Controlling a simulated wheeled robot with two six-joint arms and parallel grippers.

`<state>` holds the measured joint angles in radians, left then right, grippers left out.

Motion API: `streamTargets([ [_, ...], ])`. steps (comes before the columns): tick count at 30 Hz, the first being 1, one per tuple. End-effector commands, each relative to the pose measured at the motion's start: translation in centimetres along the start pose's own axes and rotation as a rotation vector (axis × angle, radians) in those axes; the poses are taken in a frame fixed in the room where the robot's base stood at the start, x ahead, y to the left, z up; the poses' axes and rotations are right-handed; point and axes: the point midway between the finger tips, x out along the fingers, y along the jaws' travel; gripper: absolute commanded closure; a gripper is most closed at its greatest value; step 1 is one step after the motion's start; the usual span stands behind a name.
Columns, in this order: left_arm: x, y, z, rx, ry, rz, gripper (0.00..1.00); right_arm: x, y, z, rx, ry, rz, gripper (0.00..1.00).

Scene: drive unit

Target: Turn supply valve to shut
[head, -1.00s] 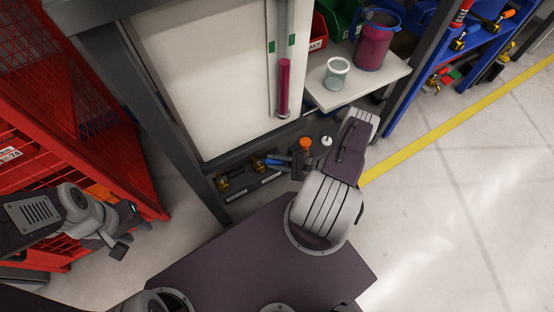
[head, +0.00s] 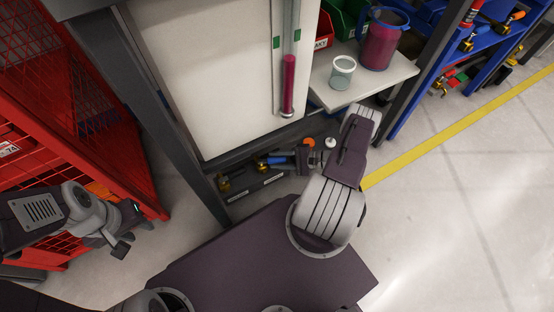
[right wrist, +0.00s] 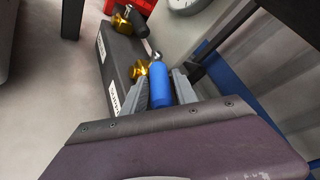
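In the head view a brass valve with a blue handle (head: 276,161) sits on a dark labelled manifold (head: 258,185) low under the white panel. In the right wrist view the blue handle (right wrist: 160,86) points toward me, with its brass body (right wrist: 139,69) behind it. In the head view my right gripper (head: 303,157) is partly hidden. My left gripper (head: 123,245) is at the left, away from the manifold; its opening is unclear.
A second brass valve (head: 223,184) with a dark handle is beside the blue one. A grey frame post (head: 180,130) stands left of the manifold. A shelf (head: 375,85) with a glass beaker (head: 342,72) and a pink-filled jug (head: 381,40) is above right. A red mesh cage (head: 75,120) stands left.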

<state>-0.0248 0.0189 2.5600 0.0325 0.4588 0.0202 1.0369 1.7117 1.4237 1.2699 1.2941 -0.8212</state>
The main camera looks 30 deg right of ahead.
Motion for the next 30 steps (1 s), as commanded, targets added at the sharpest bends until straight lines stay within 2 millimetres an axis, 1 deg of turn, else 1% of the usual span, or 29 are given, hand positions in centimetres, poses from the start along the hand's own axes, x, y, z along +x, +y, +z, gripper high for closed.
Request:
streamTargets([
  [8, 0.0, 0.0, 0.0, 0.0, 0.0, 0.0, 0.64, 0.0, 0.0, 0.1, 0.001, -0.003, -0.002, 0.55],
  [11, -0.4, 0.0, 0.0, 0.0, 0.0, 0.0, 0.64, -0.5, -0.2, 0.2, 0.001, -0.002, -0.003, 0.55],
  [14, -1.4, 0.0, -0.1, 0.0, 0.0, 0.0, 0.64, -2.2, -0.4, 0.3, 0.001, 0.001, -0.005, 0.55],
  [16, -2.2, 0.0, -0.2, 0.0, 0.0, 0.0, 0.64, -3.9, -0.5, 0.3, 0.001, 0.002, -0.005, 0.55],
  [21, -3.2, 0.1, -0.3, 0.0, 0.0, 0.0, 0.64, -7.4, -0.2, 0.2, 0.001, 0.002, -0.004, 0.55],
  [25, -3.4, 0.1, -0.4, 0.0, 0.0, 0.0, 0.64, -8.8, -0.1, 0.1, 0.001, 0.0, -0.002, 0.55],
  [30, -3.4, 0.1, -0.3, 0.0, 0.0, 0.0, 0.64, -9.1, 0.0, 0.0, 0.001, -0.003, -0.002, 0.55],
])
